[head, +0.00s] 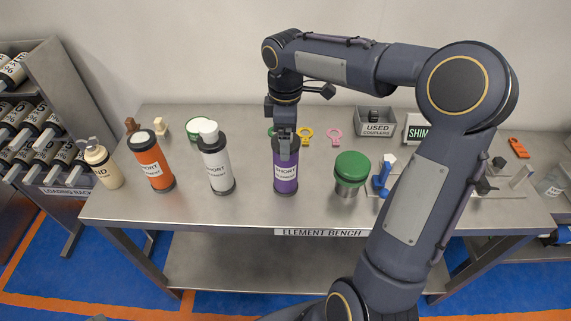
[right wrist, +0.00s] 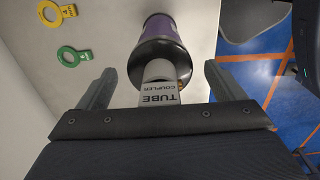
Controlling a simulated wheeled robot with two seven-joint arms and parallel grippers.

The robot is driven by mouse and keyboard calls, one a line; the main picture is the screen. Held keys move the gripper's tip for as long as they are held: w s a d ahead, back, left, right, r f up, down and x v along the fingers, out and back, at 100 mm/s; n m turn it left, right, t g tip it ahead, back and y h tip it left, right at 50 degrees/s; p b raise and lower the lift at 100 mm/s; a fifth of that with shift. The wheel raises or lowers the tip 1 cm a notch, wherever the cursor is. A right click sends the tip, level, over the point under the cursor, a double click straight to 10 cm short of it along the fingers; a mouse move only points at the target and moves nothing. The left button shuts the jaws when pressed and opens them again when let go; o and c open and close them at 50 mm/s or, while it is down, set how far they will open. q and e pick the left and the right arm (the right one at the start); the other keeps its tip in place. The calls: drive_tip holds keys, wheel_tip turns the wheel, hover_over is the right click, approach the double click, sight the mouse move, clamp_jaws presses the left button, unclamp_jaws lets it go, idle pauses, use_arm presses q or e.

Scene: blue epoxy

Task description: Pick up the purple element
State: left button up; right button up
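The purple element (head: 286,178) stands upright near the front middle of the bench, with a white "SHORT ELEMENT" label. In the right wrist view its purple body (right wrist: 160,28) ends in a dark cap, with a white neck and a "TUBE COUPLER" label (right wrist: 160,94) at the near end. My right gripper (head: 285,150) points down right over the element's top, which it partly hides in the head view. In the wrist view its fingers (right wrist: 160,72) are apart, one on each side of the coupler, with gaps showing. My left gripper is out of view.
A white element (head: 217,165) and orange element (head: 152,165) stand to the left, a green-lidded metal can (head: 349,175) close right. Behind are yellow (head: 306,135) and pink (head: 334,137) rings and a "USED COUPLERS" bin (head: 377,128). The bench front (head: 240,215) is clear.

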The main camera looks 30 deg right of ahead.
drive_tip(key=c, duration=1.7)
drive_tip(key=shift+r, duration=0.2)
